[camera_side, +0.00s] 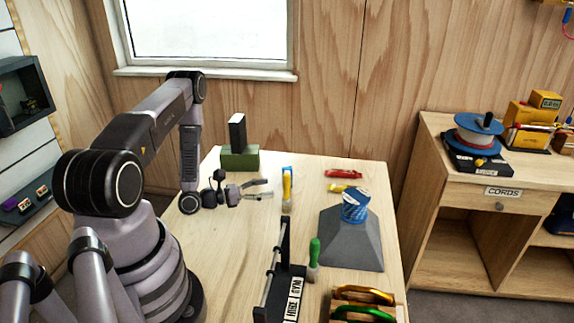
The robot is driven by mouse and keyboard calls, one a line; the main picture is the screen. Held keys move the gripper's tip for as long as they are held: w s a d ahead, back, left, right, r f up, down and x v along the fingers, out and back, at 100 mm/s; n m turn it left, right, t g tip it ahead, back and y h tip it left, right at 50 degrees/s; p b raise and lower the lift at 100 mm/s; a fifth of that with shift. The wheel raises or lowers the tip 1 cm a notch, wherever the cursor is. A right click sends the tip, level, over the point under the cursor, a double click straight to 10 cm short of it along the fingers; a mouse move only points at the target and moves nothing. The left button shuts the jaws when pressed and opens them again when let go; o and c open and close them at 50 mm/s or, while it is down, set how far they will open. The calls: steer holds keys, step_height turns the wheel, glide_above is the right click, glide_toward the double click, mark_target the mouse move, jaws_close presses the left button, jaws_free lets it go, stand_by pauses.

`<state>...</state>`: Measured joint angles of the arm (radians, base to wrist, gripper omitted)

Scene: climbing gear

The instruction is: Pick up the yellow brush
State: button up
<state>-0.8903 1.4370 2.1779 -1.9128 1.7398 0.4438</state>
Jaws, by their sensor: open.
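A small yellow object (339,188), probably the yellow brush, lies on the light wood table (229,254). A blue-patterned roll partly hides its right end, and it is too small to see bristles. My gripper (264,188) is open and empty, left of it, with its fingers pointing right. A yellow and blue item (287,190) shows between my gripper and the small yellow object. I cannot tell how far my fingers are from this item.
A blue-patterned roll (355,207) stands on a grey sloped block (350,240). A red tool (343,174) lies behind the yellow object. A black rack (281,285), a green-handled tool (314,257) and coloured carabiners (364,296) stand in front. A green block (239,158) is at the back.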

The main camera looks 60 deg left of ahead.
mark_target(287, 197)
steer(key=x, duration=0.6)
steer(key=shift+w+d, duration=0.1)
jaws_close()
